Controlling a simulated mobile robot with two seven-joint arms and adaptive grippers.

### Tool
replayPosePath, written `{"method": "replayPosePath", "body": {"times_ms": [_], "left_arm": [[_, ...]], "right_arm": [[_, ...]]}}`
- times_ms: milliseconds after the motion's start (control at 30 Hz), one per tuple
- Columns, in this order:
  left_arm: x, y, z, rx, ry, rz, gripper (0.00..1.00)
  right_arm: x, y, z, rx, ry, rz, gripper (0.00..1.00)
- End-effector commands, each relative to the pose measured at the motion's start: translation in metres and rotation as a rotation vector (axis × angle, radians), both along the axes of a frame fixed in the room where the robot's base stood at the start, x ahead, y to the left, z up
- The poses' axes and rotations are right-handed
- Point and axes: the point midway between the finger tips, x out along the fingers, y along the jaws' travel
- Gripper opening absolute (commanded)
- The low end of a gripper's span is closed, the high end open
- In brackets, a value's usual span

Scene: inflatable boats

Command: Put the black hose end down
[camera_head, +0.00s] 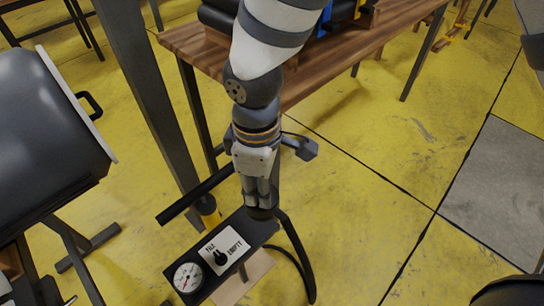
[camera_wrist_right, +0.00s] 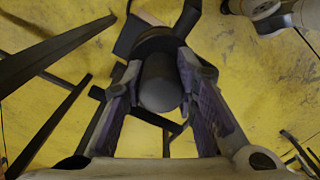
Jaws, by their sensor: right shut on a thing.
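My right gripper (camera_head: 260,195) points down over the pump's box. It is shut on the black hose end (camera_wrist_right: 160,82), a dark cylinder that shows between the two fingers in the wrist view, where my right gripper (camera_wrist_right: 160,95) also appears. In the head view the fingers hide most of the hose end. A black hose (camera_head: 296,250) curves down to the floor just right of the gripper. I cannot tell whether the hose end touches the box below. My left gripper is not in view.
The black pump box (camera_head: 258,229) carries a round gauge (camera_head: 188,277) and a white label plate (camera_head: 223,250). A black bar handle (camera_head: 196,194) stands behind it. A wooden table (camera_head: 330,72) is at the back. Yellow floor (camera_head: 365,215) is open to the right.

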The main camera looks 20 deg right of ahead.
Motion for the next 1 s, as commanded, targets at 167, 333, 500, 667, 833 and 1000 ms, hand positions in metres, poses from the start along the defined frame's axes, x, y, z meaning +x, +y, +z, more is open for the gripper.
{"method": "replayPosePath", "body": {"times_ms": [167,333,500,667,833,1000], "left_arm": [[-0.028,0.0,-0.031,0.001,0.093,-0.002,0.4],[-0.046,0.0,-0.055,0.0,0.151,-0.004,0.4],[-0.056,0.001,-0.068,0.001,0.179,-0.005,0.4],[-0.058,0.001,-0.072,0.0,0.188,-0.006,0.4],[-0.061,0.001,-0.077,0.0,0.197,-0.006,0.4],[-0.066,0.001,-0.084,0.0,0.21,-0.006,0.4]], "right_arm": [[0.011,0.038,-0.051,0.005,0.01,0.509,0.0],[0.018,0.081,-0.086,0.01,0.005,1.045,0.0],[0.021,0.113,-0.104,0.009,-0.001,1.43,0.0],[0.027,0.112,-0.112,0.007,-0.002,1.559,0.0],[0.052,0.066,-0.136,0.011,-0.002,1.557,0.0],[0.072,0.027,-0.172,0.013,0.002,1.558,0.0]]}}
